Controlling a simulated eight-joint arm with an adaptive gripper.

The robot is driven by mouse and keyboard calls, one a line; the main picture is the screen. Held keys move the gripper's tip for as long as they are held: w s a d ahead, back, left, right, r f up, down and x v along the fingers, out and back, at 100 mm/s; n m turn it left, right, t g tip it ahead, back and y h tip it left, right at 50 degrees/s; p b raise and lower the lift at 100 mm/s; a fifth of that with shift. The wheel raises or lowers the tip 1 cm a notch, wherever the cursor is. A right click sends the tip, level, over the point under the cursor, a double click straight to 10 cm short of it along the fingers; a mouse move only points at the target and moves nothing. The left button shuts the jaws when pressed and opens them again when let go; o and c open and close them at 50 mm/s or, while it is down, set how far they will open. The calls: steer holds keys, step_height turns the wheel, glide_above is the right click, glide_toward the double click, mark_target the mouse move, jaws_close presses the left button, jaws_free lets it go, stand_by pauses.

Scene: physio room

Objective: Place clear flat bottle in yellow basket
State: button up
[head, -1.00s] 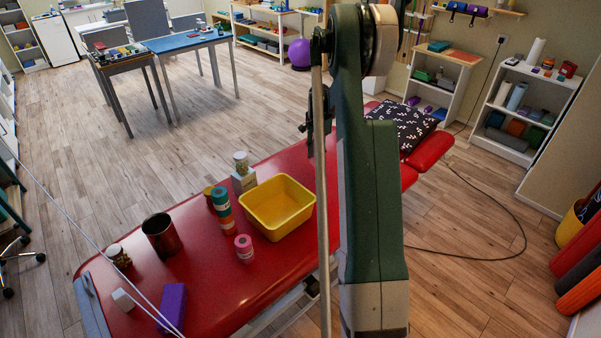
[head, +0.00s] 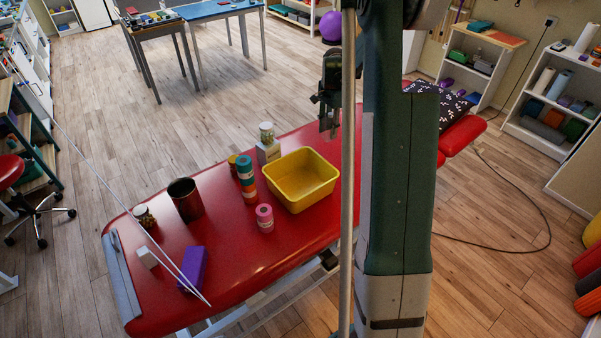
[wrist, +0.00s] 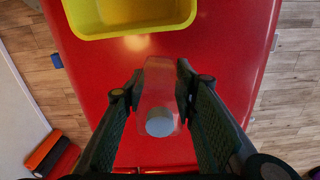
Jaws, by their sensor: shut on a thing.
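The clear flat bottle (wrist: 159,85) shows in the wrist view between the two fingers of my gripper (wrist: 158,95). It is see-through, with a pale blue-grey round cap towards the camera. The fingers are shut on its sides. The yellow basket (wrist: 85,30) is ahead of the bottle, at the upper left of the wrist view, and the part in view is empty. In the head view the basket (head: 328,190) stands on the red treatment table, and my gripper (head: 329,120) is above and behind its right side.
A patterned pillow (head: 440,105) lies at the far end.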

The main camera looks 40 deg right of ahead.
steer(key=n, duration=0.1)
glide_above(309, 184)
step_height(309, 184, down, 5)
steer(key=shift+w+d+f+b, duration=0.1)
steer(key=shift+f+b, duration=0.05)
steer(key=shift+b, duration=0.15)
steer(key=shift+f, duration=0.1)
stand_by(0.4)
steer(key=shift+f+b, duration=0.5)
steer(key=shift+f, duration=2.5)
steer(key=shift+f, duration=0.15)
steer(key=shift+f+b, duration=0.3)
steer(key=shift+f, duration=1.45)
steer(key=shift+f, duration=0.15)
